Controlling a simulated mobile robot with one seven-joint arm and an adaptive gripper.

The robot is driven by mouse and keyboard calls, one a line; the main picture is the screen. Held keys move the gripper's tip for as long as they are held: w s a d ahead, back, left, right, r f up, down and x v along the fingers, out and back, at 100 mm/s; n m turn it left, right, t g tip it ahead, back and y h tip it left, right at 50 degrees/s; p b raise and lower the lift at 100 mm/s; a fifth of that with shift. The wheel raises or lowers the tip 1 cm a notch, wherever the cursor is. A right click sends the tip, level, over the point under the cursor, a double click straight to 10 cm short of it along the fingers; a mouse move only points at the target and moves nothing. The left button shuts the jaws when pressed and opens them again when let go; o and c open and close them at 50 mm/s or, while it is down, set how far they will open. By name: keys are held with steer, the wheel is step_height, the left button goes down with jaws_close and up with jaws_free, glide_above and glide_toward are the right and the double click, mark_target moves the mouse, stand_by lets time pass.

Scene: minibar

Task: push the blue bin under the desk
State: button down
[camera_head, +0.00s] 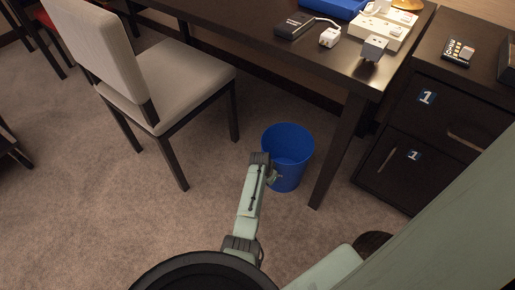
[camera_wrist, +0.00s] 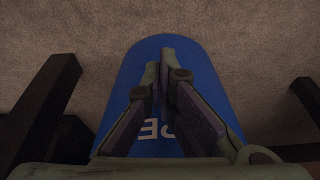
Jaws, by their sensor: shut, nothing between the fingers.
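The blue bin (camera_head: 288,147) stands upright on the carpet, in front of the dark desk (camera_head: 229,14) and between a chair and the desk's front right leg. My gripper (camera_head: 272,176) is at the bin's near side, low in the head view, partly hidden by my own arm. In the wrist view my gripper (camera_wrist: 165,58) has its fingers together and empty, in front of the blue bin (camera_wrist: 215,60), which fills the middle and shows white letters. I cannot tell whether the fingertips touch the bin.
A chair (camera_head: 190,80) stands left of the bin. The desk leg (camera_head: 338,150) is close on the right, with a dark drawer cabinet (camera_head: 405,150) beyond it. Adapters and a power strip (camera_head: 381,25) lie on the desk. Carpet is clear at the lower left.

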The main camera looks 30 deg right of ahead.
steer(key=d+b, duration=0.2)
steer(key=w+d+b, duration=0.1)
steer(key=d, duration=0.2)
steer(key=w+d+b, duration=0.1)
steer(key=d+b, duration=0.1)
steer(key=shift+w+d+f+b, duration=0.2)
steer(key=shift+w+d+b, duration=0.05)
steer(key=shift+d+b, duration=0.1)
steer(key=shift+w+d+r, duration=0.1)
steer(key=shift+d+r, duration=0.1)
steer(key=shift+d, duration=0.1)
steer(key=shift+a, duration=0.1)
